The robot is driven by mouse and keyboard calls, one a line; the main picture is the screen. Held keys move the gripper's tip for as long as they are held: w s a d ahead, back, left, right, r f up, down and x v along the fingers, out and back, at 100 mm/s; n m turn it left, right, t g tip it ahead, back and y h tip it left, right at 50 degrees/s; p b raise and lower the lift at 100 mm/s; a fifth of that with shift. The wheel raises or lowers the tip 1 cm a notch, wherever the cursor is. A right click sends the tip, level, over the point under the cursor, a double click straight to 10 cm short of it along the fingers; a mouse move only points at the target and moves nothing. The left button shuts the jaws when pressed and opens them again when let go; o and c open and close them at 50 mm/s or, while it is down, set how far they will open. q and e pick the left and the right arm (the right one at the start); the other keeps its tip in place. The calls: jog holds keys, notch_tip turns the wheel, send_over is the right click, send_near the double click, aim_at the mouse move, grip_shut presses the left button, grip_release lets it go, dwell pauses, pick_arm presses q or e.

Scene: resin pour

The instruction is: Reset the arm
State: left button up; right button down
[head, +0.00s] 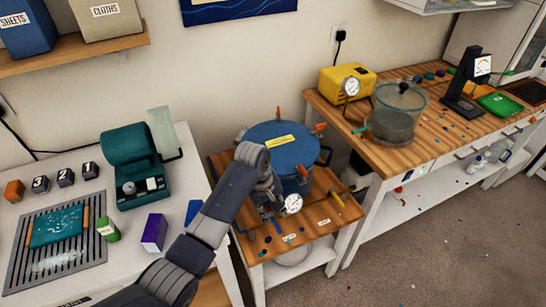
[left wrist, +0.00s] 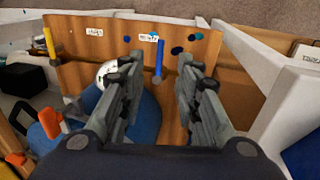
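My left arm reaches in from the bottom of the head view, and its left gripper (head: 268,203) points down at the front left of the blue-lidded pressure pot (head: 283,141). In the left wrist view the two fingers of the left gripper (left wrist: 160,66) stand apart with nothing clamped between them. A small blue lever (left wrist: 159,58) shows in the gap, beyond the fingers. The white-faced gauge (left wrist: 106,73) is left of the fingers, partly hidden by one; in the head view the gauge (head: 293,204) is just right of the gripper. My right gripper is out of view.
The pot stands on a low wooden cart (head: 322,226) between the white table at left and the wooden bench (head: 419,135) at right. A teal machine (head: 136,168) and purple box (head: 154,232) stand near my arm. The bench holds a yellow pump (head: 347,84) and clear chamber (head: 396,112).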

pick_arm(q)
jog(key=s+a+f+m+t, duration=0.1)
jog(key=s+a+f+m, duration=0.2)
jog(key=s, duration=0.5)
jog(key=s+a+f+m, duration=0.1)
jog(key=s+a+f, duration=0.1)
jog(key=s+a, duration=0.5)
jog(key=s+a+r+m+t+y, duration=0.1)
jog(key=s+a+r+m, duration=0.15)
jog(key=s+a, duration=0.4)
jog(key=s+a+r+m+t+y, duration=0.1)
jog(key=s+a+r, duration=0.25)
jog(key=s, duration=0.55)
notch_tip(320, 180, down, 29)
jog(key=s+d+g+b, duration=0.1)
jog(key=g+b, duration=0.1)
jog(key=b, duration=0.1)
jog(key=s+a+f+g+b, duration=0.1)
jog(key=s+a+f, duration=0.2)
jog(key=s+f, duration=1.4)
jog(key=shift+f+b, duration=0.4)
jog(key=shift+f, duration=0.25)
